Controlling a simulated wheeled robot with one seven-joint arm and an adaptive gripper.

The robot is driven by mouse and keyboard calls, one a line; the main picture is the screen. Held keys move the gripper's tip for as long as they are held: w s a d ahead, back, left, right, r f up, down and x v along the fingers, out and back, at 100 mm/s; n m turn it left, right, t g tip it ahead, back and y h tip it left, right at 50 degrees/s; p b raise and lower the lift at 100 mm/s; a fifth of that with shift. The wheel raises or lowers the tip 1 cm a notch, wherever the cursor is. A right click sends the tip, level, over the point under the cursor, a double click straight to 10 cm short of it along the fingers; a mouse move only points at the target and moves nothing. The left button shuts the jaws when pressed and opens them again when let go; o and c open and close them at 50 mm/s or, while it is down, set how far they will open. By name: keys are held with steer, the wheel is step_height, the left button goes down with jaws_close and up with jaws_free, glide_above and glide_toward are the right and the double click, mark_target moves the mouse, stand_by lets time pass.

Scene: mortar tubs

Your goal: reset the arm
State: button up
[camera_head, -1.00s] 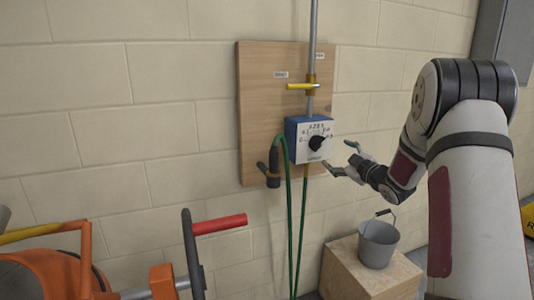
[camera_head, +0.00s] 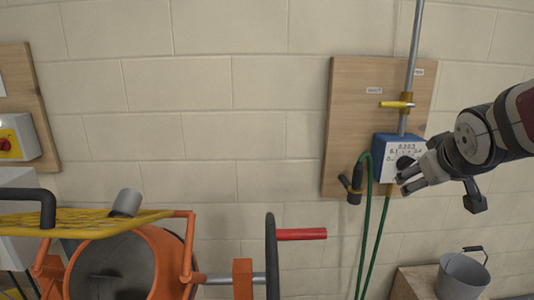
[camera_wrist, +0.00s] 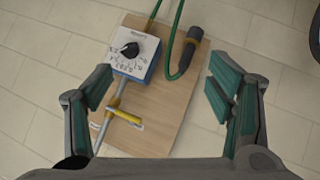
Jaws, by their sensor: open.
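My gripper (camera_head: 412,178) is in front of the right part of the wooden board in the head view, close to the blue dial box (camera_head: 385,158). In the wrist view my gripper (camera_wrist: 168,98) is open, with its green-padded fingers wide apart and nothing between them. Beyond the fingers, the wrist view shows the dial box (camera_wrist: 124,65) with its black knob, on the wooden board (camera_wrist: 165,110). My arm comes in from the right edge of the head view. I cannot tell the exact gap between fingers and box.
A yellow-handled valve (camera_head: 397,104) sits on the pipe above the box. A green hose (camera_head: 378,240) hangs below. A grey bucket (camera_head: 462,275) stands on a wooden block (camera_head: 412,284) at lower right. An orange mixer (camera_head: 150,250) with a red handle (camera_head: 301,234) stands at lower left.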

steer(key=s+a+f+g+y+p, duration=0.1)
steer(key=s+a, duration=0.3)
steer(key=s, duration=0.5)
steer(key=s+a+f+m+g+y, duration=0.1)
steer(key=s+a+g, duration=0.2)
steer(key=s, duration=0.6)
steer(key=s+a+f+g+y+p, duration=0.1)
steer(key=s+a, duration=0.5)
steer(key=s, duration=0.3)
steer(key=shift+s+a+f+m+g+p, duration=0.15)
steer(key=shift+f+m+g+p, duration=0.15)
steer(key=shift+f+g+p, duration=0.1)
